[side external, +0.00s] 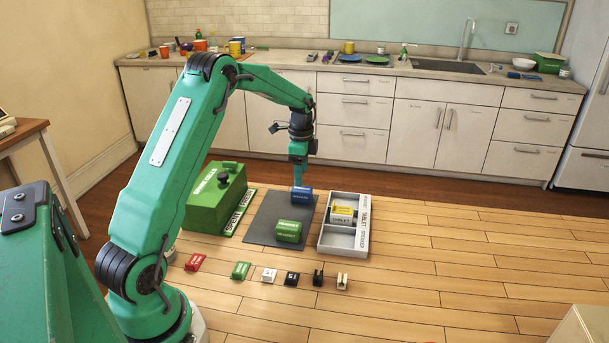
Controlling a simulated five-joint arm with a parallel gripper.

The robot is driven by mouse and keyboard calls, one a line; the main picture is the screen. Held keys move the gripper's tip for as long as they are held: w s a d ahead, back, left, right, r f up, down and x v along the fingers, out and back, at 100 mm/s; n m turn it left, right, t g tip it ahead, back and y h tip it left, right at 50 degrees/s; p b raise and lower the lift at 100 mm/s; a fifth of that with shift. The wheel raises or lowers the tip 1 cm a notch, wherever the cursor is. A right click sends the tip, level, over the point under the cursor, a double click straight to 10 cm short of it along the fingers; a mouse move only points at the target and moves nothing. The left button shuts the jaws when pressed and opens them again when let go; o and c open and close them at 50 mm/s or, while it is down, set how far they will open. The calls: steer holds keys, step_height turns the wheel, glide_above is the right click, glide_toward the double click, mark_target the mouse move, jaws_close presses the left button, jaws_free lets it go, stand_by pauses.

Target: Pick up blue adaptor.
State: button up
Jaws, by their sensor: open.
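The blue adaptor (301,194) is a small blue block on the far part of the dark grey mat (262,225). My gripper (299,184) points straight down from the green arm, directly above the blue adaptor. Its fingertips are at or just over the adaptor's top; I cannot tell whether they touch it. The jaws are open, though the gap between the fingers is too small to see from here. A green block (288,231) with white lettering sits on the near part of the same mat.
A green box (215,198) with a dark knob stands left of the mat. A grey-white tray (327,238) holding a yellow-and-white item is on the right. Several small red, green, white and black parts lie in a row in front. Open wooden floor extends right.

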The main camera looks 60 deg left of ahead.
mark_target(302, 188)
steer(key=shift+f, duration=1.25)
steer(key=shift+f, duration=0.1)
steer(key=shift+w+f, duration=0.1)
steer(key=shift+f, duration=2.4)
steer(key=shift+c, duration=0.2)
steer(key=c, duration=1.1)
